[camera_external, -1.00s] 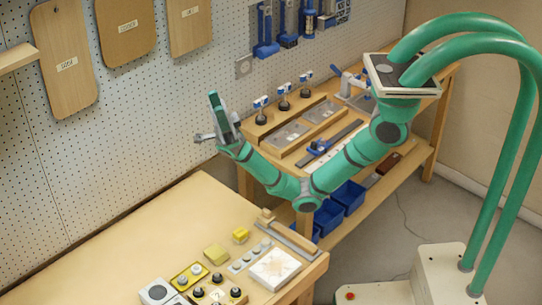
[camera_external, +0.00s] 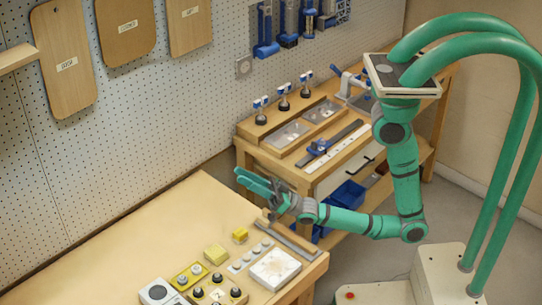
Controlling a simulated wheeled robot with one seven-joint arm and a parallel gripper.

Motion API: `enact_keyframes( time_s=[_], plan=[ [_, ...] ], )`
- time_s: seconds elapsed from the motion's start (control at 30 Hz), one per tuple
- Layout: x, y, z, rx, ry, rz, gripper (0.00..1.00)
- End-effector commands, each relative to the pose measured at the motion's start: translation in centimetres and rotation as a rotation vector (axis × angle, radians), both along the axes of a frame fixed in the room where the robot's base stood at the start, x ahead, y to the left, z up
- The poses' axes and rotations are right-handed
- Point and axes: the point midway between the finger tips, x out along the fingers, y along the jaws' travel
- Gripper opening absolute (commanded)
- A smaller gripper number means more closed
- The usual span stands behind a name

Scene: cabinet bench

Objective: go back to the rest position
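My gripper (camera_external: 250,181) is above the back right part of the near bench, at the end of my folded green arm (camera_external: 405,185). It points left, toward the pegboard, and holds no object that I can make out. Its fingers are too small in the picture to tell whether they are open or shut. The arm's elbow hangs low at the right, between the bench and my base.
The near bench (camera_external: 130,235) carries yellow blocks (camera_external: 215,253), a white tile (camera_external: 275,269) and knobbed parts (camera_external: 218,291) at its front. A shelf bench (camera_external: 262,131) with tools and blue bins (camera_external: 348,196) stands behind. The bench's left part is bare.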

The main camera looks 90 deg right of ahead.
Motion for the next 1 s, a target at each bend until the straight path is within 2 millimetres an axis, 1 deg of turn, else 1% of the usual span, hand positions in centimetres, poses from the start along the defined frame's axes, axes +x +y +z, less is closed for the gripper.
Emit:
enact_keyframes(
  time_s=[0.03, 0.1, 0.27, 0.37, 0.5, 0.57, 0.7, 0.8, 0.9, 1.0],
  plan=[
    [-1.1, -0.1, -1.7, 0.007, 0.048, -0.009, 0.29],
    [-2.4, -0.4, -3.8, 0.008, 0.111, -0.026, 0.29],
    [-5.6, -1.1, -7.9, 0.006, 0.245, -0.055, 0.29],
    [-7.9, -1.5, -10.3, -0.004, 0.331, -0.071, 0.29],
    [-11.7, -2.0, -13.5, -0.028, 0.459, -0.089, 0.29],
    [-13.3, -2.3, -14.7, -0.039, 0.514, -0.096, 0.29],
    [-17.2, -3.1, -17.2, -0.075, 0.642, -0.109, 0.29],
    [-20.1, -3.7, -18.7, -0.107, 0.731, -0.113, 0.29],
    [-22.7, -4.3, -19.8, -0.139, 0.809, -0.116, 0.29],
    [-24.6, -4.7, -20.4, -0.167, 0.867, -0.115, 0.29]
  ],
)
